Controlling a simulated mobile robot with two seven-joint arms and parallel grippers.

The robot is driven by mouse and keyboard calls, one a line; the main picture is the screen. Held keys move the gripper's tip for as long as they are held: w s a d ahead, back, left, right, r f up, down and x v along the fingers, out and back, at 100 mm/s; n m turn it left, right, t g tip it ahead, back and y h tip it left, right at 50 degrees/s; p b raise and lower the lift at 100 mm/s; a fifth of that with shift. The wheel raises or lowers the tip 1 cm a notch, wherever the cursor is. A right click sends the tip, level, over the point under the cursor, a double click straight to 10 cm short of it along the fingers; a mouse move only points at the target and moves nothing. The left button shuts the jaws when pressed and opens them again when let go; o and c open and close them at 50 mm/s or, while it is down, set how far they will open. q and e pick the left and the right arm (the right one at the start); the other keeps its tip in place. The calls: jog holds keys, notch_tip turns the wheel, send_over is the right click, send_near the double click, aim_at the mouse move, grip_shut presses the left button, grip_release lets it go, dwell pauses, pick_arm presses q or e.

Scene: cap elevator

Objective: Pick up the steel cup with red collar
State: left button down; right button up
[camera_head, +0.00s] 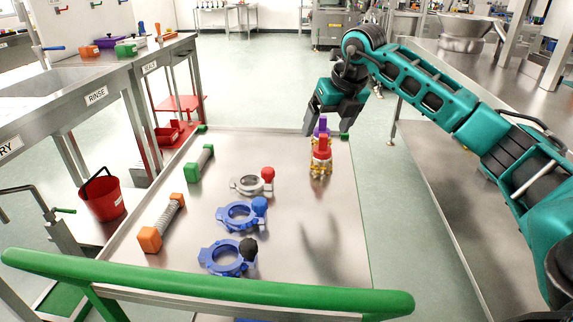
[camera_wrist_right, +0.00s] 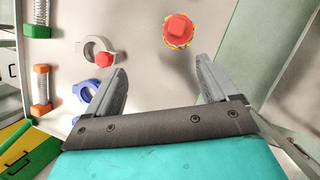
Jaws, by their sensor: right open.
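No plain steel cup with a red collar can be made out. A red-topped piece with a yellowish base (camera_head: 320,160) stands upright on the cart's right side. It shows from above in the right wrist view (camera_wrist_right: 178,30), beyond the fingertips. A purple-topped piece (camera_head: 322,124) stands just behind it, partly hidden. A steel ring clamp with a red knob (camera_head: 245,186) lies to the left; it also shows in the right wrist view (camera_wrist_right: 103,47). My right gripper (camera_head: 326,118) is open and empty, above the cart's far right end. My left gripper is out of view.
The steel cart top (camera_head: 290,245) also holds blue ring clamps (camera_head: 226,256) and green-ended (camera_head: 200,164) and orange-ended (camera_head: 163,222) spring pieces on the left. A green handle bar (camera_head: 200,285) crosses the near edge. The front right of the top is clear.

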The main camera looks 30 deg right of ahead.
aim_at(323, 149)
jog(key=shift+m+h, duration=0.4)
jog(key=shift+h, duration=0.2)
jog(key=w+d+f, duration=0.1)
jog(key=w+d+f+b, duration=0.1)
jog(key=f, duration=0.1)
jog(key=d+f, duration=0.1)
jog(key=f, duration=0.1)
jog(key=shift+w+f, duration=0.2)
jog(key=shift+w, duration=0.2)
jog(key=shift+b+x, duration=0.7)
jog(key=shift+x, duration=1.95)
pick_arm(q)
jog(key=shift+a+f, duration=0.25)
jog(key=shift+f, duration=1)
pick_arm(e)
jog(key=shift+w, duration=0.1)
jog(key=shift+c, duration=0.3)
jog(key=c, duration=1.2)
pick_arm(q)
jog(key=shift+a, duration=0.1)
pick_arm(e)
jog(key=shift+r, duration=0.1)
jog(key=shift+c, duration=0.4)
jog(key=shift+r, duration=0.1)
